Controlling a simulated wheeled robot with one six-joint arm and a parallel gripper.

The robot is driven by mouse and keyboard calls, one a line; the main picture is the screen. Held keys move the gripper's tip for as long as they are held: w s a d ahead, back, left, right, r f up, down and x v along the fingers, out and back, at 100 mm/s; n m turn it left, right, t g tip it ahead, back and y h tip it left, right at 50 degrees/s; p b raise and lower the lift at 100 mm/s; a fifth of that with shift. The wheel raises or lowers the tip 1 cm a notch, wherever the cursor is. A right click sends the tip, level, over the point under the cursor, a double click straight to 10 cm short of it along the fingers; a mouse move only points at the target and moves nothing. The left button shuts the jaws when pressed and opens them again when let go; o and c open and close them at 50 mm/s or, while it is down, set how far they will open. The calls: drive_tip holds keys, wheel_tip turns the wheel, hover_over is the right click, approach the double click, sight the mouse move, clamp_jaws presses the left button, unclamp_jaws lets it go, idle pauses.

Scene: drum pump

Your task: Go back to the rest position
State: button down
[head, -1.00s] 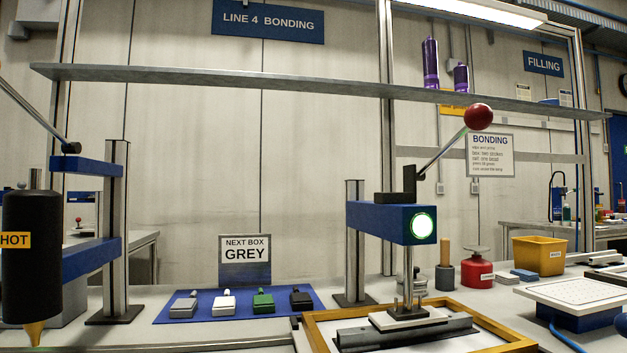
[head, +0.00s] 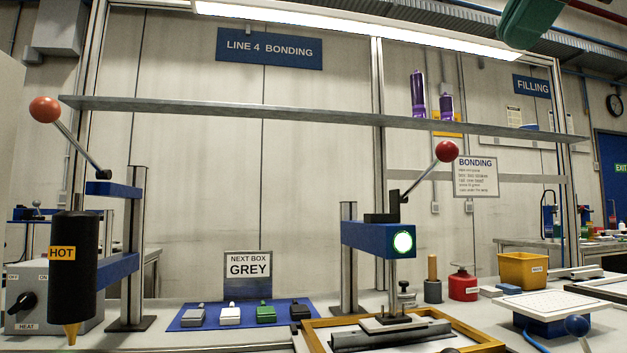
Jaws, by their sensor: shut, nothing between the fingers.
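My gripper is not in view in the head picture. The bench shows two lever presses. The left one carries a black heated cartridge (head: 73,265) marked HOT, with its red-ball lever (head: 45,109) raised to the left. The right blue press (head: 378,238) has a lit green lamp (head: 403,242) and a red-ball lever (head: 446,151) raised to the right. Its foot is down at a dark bar (head: 392,334) in a yellow-framed tray (head: 310,323).
A blue mat (head: 187,320) holds several small boxes behind the left tray edge. A red can (head: 463,285), a yellow bin (head: 522,270) and a white perforated plate (head: 553,305) stand at right. A shelf (head: 250,113) spans above. A dark green shape (head: 537,22) hangs at top right.

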drive_tip(key=w+a+f+m+g+y, duration=0.1)
drive_tip(key=w+a+f+m+g, duration=0.15)
drive_tip(key=f, duration=1.15)
drive_tip(key=w+a+f+m+g+y, duration=0.1)
drive_tip(key=a+f+m+g, duration=0.25)
drive_tip(key=f, duration=0.95)
drive_tip(key=s+f+m+g+p, duration=0.1)
drive_tip(key=s+f+m+g, duration=0.1)
drive_tip(key=s+f+m, duration=0.5)
drive_tip(key=s+f+g, duration=0.3)
drive_tip(key=s+f, duration=0.2)
drive_tip(key=f, duration=0.7)
wheel_tip(320, 180, up, 25)
drive_tip(key=p, duration=2.5)
drive_tip(key=shift+w+r, duration=0.2)
drive_tip(key=shift+w, duration=0.2)
